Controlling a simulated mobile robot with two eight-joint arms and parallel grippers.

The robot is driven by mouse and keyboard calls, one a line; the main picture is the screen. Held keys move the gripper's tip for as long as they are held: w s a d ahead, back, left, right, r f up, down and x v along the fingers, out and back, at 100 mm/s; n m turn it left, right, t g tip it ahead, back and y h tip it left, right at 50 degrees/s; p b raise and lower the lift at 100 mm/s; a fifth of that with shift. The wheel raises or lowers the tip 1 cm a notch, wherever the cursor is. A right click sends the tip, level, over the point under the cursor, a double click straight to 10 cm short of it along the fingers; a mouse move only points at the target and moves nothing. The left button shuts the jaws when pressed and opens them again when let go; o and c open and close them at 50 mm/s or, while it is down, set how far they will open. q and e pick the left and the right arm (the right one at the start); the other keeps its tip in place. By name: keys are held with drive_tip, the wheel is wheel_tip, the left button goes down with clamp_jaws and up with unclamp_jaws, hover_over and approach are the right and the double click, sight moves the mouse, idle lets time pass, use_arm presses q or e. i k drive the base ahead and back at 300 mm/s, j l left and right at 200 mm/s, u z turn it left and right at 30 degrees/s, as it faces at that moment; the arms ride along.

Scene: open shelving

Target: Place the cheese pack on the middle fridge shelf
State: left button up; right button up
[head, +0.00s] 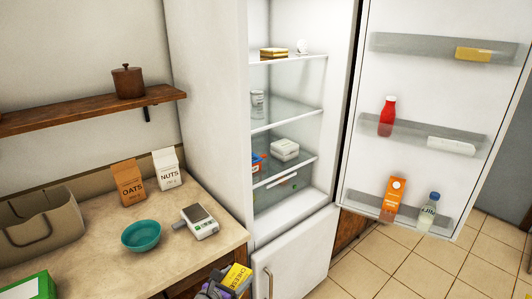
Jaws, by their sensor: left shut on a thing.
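The cheese pack (238,277) is yellow with dark lettering and shows at the bottom edge, in front of the counter and left of the lower fridge door. My left gripper (218,290) is shut on it; the picture's lower edge cuts off part of the gripper. The fridge stands open. Its middle shelf (290,113) is glass and holds a pale can (257,103) at its left side; the rest of what shows of it is clear. The pack is well below and left of this shelf. My right gripper is not in view.
The top shelf holds a gold pack (273,53); the lower shelf holds a white tub (285,149). The open fridge door (420,90) stands at the right with bottles in its racks. A teal bowl (141,235) and a scale (201,223) are on the counter.

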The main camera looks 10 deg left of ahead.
sight(275, 112)
drive_tip(key=i+l, duration=0.4)
drive_tip(key=l, duration=0.15)
drive_tip(key=i+l, duration=0.85)
drive_tip(key=l, duration=0.25)
